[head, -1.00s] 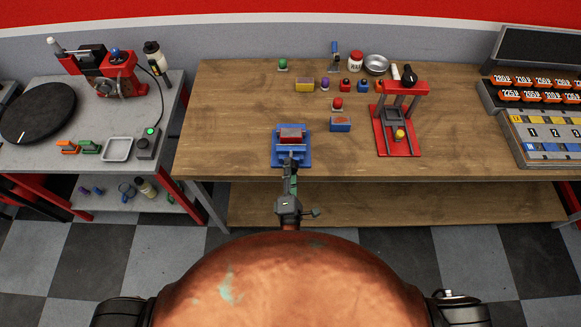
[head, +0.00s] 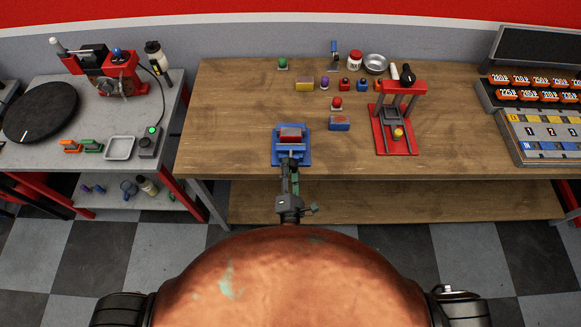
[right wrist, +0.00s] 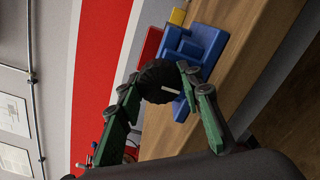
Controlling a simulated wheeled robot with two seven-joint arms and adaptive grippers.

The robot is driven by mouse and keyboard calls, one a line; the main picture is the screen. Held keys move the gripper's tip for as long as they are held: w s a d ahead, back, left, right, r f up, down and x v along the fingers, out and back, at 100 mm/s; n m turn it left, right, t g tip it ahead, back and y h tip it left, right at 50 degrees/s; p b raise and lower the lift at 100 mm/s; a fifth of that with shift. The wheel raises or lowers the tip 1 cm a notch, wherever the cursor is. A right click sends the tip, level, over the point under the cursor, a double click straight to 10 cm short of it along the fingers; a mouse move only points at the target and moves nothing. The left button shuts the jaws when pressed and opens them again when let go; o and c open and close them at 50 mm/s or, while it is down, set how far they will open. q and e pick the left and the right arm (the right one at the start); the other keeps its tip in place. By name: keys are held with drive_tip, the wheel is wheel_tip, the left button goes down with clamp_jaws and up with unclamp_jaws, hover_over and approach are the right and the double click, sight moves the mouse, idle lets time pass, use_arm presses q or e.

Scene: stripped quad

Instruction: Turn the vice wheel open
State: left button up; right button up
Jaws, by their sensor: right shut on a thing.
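The blue vice (head: 277,158) stands at the front edge of the wooden bench, with a reddish block (head: 290,133) at its jaws. Its dark round wheel (right wrist: 160,72) with a white mark faces me in the right wrist view, where the blue vice body (right wrist: 199,45) shows behind it. My right gripper (head: 290,163) reaches the front of the vice. In the right wrist view its green-sided fingers (right wrist: 160,88) are shut on the wheel, one at each side. In the head view the gripper mostly hides the wheel. My left gripper is not in view.
A blue box (head: 339,124) and a red press (head: 397,130) stand right of the vice. Small coloured pieces and a metal bowl (head: 375,64) are farther back. The bench top (head: 225,120) left of the vice is clear. A grey side table (head: 60,125) stands at left.

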drive_tip(key=o, duration=1.2)
drive_tip(key=shift+c, duration=0.2)
drive_tip(key=s, duration=1.2)
